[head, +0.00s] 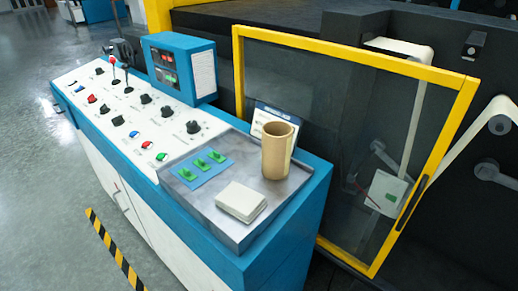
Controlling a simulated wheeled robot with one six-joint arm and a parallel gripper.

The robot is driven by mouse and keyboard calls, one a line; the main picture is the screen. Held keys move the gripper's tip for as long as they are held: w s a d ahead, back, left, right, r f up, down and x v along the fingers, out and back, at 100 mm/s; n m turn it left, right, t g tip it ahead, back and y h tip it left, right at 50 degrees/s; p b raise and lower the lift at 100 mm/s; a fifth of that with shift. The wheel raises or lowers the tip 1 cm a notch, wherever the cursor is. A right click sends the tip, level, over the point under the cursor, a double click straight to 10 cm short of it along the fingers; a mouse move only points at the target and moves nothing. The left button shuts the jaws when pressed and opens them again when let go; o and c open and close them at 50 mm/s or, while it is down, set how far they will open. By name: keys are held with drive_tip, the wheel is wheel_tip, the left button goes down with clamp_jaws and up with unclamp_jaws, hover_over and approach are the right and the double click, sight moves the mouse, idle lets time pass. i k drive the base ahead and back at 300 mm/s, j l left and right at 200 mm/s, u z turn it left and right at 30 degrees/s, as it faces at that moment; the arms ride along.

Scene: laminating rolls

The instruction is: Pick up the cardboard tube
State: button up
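The cardboard tube (276,152) is a tan, hollow cylinder. It stands upright on the grey metal tray (231,233) at the near right end of the blue and white control console. Its open top shows. A small white card or sign (270,119) with a dark header stands behind it and is partly hidden by it. My gripper is not in view.
A white box-like object (241,202) and a blue pad (200,169) with several green pieces share the tray. A blue control box (180,68) stands behind the knobs. A yellow-framed clear guard (345,150) rises close behind the tube. Grey floor lies open at left.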

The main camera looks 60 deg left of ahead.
sight(277, 135)
drive_tip(key=u, duration=2.35)
